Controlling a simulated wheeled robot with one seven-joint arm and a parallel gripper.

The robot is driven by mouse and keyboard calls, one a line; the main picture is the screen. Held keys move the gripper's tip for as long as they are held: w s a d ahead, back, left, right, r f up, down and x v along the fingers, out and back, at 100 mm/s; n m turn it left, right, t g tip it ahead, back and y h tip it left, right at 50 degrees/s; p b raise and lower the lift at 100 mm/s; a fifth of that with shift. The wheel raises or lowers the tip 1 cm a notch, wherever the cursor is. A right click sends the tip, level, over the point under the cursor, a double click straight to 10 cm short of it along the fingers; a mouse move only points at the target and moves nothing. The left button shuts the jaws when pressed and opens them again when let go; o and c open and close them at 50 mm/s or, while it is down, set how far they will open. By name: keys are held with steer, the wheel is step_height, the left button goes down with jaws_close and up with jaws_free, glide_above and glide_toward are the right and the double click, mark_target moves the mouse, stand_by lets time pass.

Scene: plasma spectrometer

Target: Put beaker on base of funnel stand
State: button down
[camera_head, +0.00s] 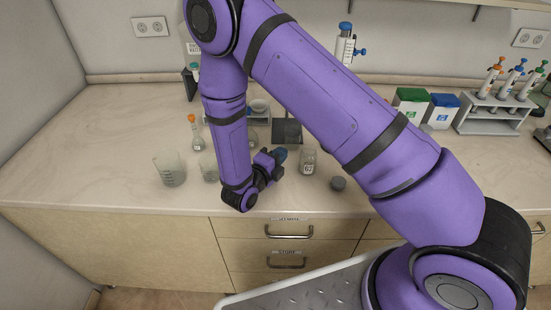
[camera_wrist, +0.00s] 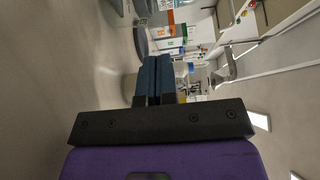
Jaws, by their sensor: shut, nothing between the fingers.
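A clear glass beaker with markings (camera_head: 168,170) stands upright on the counter at the left in the head view. A smaller clear glass vessel (camera_head: 210,170) stands just right of it, close to my forearm. My gripper (camera_head: 279,156) is low over the front of the counter, to the right of both. In the wrist view its two blue fingers (camera_wrist: 159,80) are together with nothing between them. A pale funnel-like cup (camera_head: 259,107) shows partly behind my arm. A dark upright and flat plate (camera_head: 287,134) stand near it. I cannot tell which belongs to the funnel stand.
A small flask with an orange stopper (camera_head: 196,134) is behind the beakers. Green and blue boxes (camera_head: 411,101) and a pipette rack (camera_head: 497,115) stand at the right. The left counter is clear.

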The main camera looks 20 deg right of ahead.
mark_target(285, 135)
steer(key=shift+x, duration=2.8)
steer(key=shift+w, duration=0.1)
steer(key=shift+w+d, duration=0.2)
steer(key=shift+w, duration=1.15)
steer(key=shift+w+d, duration=0.2)
steer(key=shift+w, duration=1.15)
